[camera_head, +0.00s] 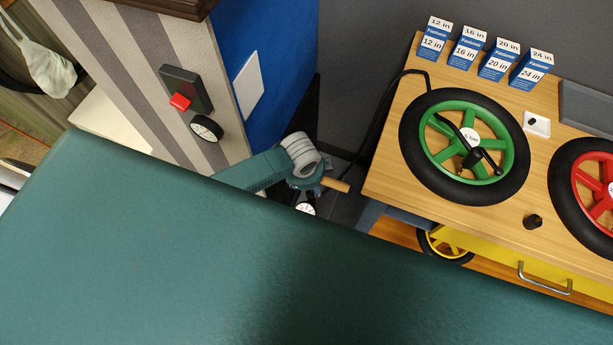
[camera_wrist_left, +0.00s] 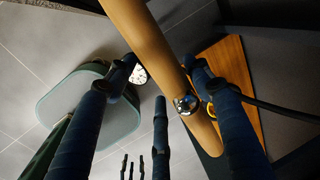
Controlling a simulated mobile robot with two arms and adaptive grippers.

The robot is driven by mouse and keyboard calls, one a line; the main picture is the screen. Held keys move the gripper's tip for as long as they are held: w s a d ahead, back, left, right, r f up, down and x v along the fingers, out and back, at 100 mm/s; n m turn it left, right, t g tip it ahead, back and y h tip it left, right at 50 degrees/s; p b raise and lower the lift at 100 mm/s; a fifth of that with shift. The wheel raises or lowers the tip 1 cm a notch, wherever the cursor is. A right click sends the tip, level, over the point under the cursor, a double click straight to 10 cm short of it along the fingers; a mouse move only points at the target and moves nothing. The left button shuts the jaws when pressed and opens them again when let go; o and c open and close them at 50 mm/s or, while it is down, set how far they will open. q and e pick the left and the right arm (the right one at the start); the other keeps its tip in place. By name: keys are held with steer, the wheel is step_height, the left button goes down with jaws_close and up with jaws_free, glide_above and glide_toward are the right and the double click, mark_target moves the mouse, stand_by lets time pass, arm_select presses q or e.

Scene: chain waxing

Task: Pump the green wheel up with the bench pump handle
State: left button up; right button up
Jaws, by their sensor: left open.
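The green wheel (camera_head: 507,145) with a black tyre lies flat on the wooden bench in the head view. The light wooden pump handle (camera_head: 336,185) sticks out beside my left gripper (camera_head: 318,178), left of the bench. A pressure gauge (camera_head: 306,209) shows just below, partly hidden by my arm. In the left wrist view the handle (camera_wrist_left: 150,45) runs diagonally between the spread dark fingers of my left gripper (camera_wrist_left: 164,68), which is open around it. A chrome fitting (camera_wrist_left: 187,104) sits on the handle. The gauge (camera_wrist_left: 138,75) is behind the fingers. My right gripper is out of view.
The bench (camera_head: 385,178) also bears a red wheel (camera_head: 594,190), several blue-white boxes (camera_head: 468,53) and a black knob (camera_head: 533,221). A black hose (camera_head: 381,110) runs down behind the bench's left edge. A striped panel (camera_head: 150,60) stands left of my gripper.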

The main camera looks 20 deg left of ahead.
arm_select(q)
step_height(320, 180, up, 8)
steer(key=s, duration=0.2)
step_height(320, 180, up, 12)
steer(key=s+p, duration=0.2)
steer(key=p, duration=1)
steer(key=shift+r, duration=0.25)
stand_by(0.6)
steer(key=shift+a, duration=0.1)
